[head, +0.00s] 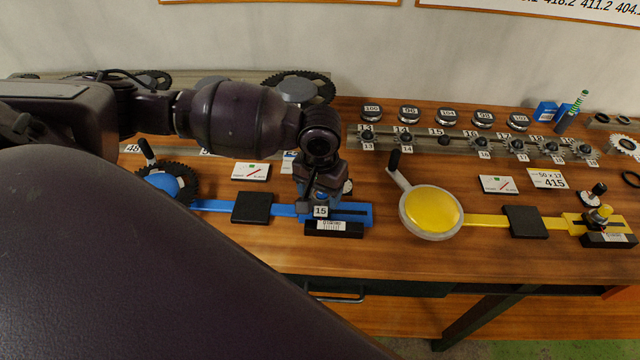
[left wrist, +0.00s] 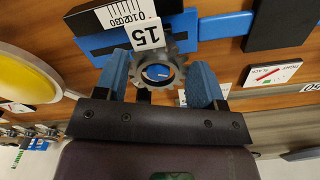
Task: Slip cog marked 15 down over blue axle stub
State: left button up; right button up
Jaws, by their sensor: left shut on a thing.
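My left gripper (head: 322,200) is over the right end of the blue bar (head: 352,213) in the head view. In the left wrist view its two blue fingers (left wrist: 160,78) are shut on a grey toothed cog (left wrist: 178,67), one on each side. A white tag marked 15 (left wrist: 148,33) sits at the cog's edge, and the tag (head: 320,211) also shows in the head view. Through the cog's hole I see a round blue face with a white mark, likely the blue axle stub (left wrist: 157,73). I cannot tell whether the cog is around the stub or above it. My right gripper is out of view.
A black block (head: 252,207) sits on the blue bar, with a blue disc and dark chainring at its left end. A yellow disc (head: 433,209) and yellow bar stand to the right. A rack of numbered cogs (head: 470,142) lies behind. Bare wood shows in front.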

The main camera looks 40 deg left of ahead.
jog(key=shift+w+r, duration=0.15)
pick_arm(q)
jog(key=o, duration=1)
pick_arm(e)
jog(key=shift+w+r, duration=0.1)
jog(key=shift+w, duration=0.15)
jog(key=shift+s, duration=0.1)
pick_arm(q)
notch_tip(320, 180, up, 4)
jog(key=shift+f, duration=0.2)
notch_tip(320, 180, up, 7)
jog(key=shift+r, duration=0.1)
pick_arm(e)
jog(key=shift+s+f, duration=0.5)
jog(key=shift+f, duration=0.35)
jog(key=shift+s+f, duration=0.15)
